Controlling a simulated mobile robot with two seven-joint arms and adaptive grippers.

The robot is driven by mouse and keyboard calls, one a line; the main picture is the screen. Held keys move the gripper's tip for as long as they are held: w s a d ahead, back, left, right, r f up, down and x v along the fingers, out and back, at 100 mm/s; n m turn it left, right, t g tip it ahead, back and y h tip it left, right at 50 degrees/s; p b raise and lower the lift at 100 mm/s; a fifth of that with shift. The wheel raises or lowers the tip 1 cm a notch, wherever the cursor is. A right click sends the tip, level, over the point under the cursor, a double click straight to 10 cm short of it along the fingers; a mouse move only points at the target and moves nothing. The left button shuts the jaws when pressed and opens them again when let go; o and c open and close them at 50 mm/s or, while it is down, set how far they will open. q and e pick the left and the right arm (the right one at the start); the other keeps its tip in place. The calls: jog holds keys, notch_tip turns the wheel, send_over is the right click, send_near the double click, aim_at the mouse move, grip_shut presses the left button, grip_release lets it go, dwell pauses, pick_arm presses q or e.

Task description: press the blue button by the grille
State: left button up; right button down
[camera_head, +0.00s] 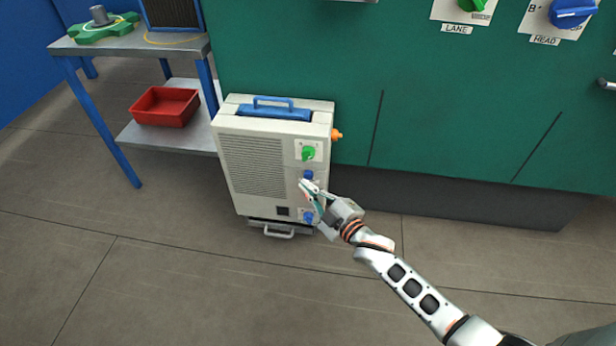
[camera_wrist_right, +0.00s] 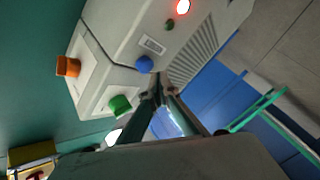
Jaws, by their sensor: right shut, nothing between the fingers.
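A pale box (camera_head: 235,120) with a grille (camera_head: 253,163) stands on the floor against the green cabinet. A blue button (camera_head: 308,174) sits right of the grille, below a green knob (camera_head: 308,153). Another blue control (camera_head: 308,217) is lower down, partly behind my gripper. My right gripper (camera_head: 303,184) is shut and empty, its tips at the box front just below the upper blue button. In the wrist view, the blue button (camera_wrist_right: 144,64) shows just beyond and left of the fingertips (camera_wrist_right: 164,86); contact cannot be told. My left gripper is out of view.
An orange knob (camera_head: 336,134) sticks out of the box's right side. A red light (camera_wrist_right: 183,7) glows on the front in the wrist view. A shelf table (camera_head: 150,42) with a red bin (camera_head: 165,106) stands left. Floor in front is clear.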

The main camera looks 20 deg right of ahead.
jog(key=shift+w+d, duration=0.1)
dwell(0.3)
jog(key=shift+w+d, duration=0.15)
jog(key=shift+w, duration=0.1)
jog(key=shift+w+d, duration=0.3)
jog(key=shift+w, duration=0.1)
dwell(1.0)
jog(key=shift+s+a, duration=0.5)
jog(key=shift+s, duration=0.25)
